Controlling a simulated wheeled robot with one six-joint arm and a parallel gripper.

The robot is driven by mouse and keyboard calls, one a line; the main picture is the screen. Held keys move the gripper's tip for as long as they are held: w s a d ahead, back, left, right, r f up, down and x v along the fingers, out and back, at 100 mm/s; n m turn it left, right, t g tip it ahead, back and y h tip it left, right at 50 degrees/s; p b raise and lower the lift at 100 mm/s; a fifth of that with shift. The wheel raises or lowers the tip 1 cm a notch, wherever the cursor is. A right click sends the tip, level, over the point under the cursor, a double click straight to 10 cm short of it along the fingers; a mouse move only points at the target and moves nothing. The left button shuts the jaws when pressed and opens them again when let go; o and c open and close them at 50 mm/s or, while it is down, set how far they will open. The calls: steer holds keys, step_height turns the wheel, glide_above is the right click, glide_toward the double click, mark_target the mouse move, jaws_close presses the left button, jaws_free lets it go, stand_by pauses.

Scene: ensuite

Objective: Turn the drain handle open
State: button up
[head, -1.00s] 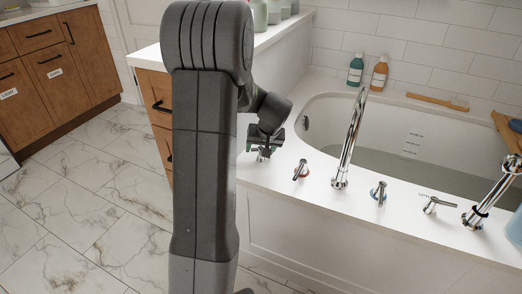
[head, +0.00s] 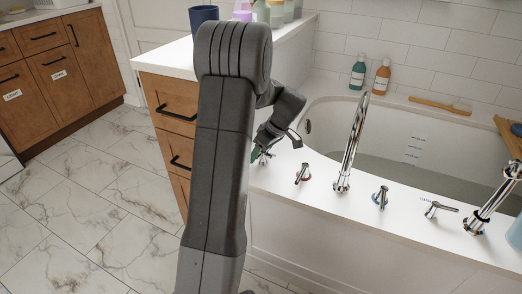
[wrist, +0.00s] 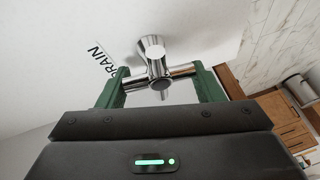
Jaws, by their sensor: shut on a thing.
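The drain handle (wrist: 152,47) is a chrome post with a crossbar, on the white tub deck beside a "DRAIN" label (wrist: 104,60). In the wrist view, the green fingers of my gripper (wrist: 160,72) are on either side of the crossbar, shut on it. In the head view my gripper (head: 263,150) is at the left end of the deck, tilted, and the handle (head: 264,159) is partly hidden by it and my arm.
A tall chrome spout (head: 351,145) and several other chrome fittings stand along the deck to the right. The tub (head: 440,135) lies behind them. A counter with wooden drawers (head: 168,118) is at left, with a blue cup (head: 203,15) on it. Marble floor at left is clear.

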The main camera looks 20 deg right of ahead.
steer(key=shift+n+g+p, duration=0.3)
steer(key=shift+n, duration=0.7)
steer(key=o, duration=0.6)
steer(key=shift+o, duration=0.2)
steer(key=p+v, duration=0.4)
steer(key=v, duration=0.9)
steer(key=shift+d+r, duration=0.3)
steer(key=shift+d, duration=0.1)
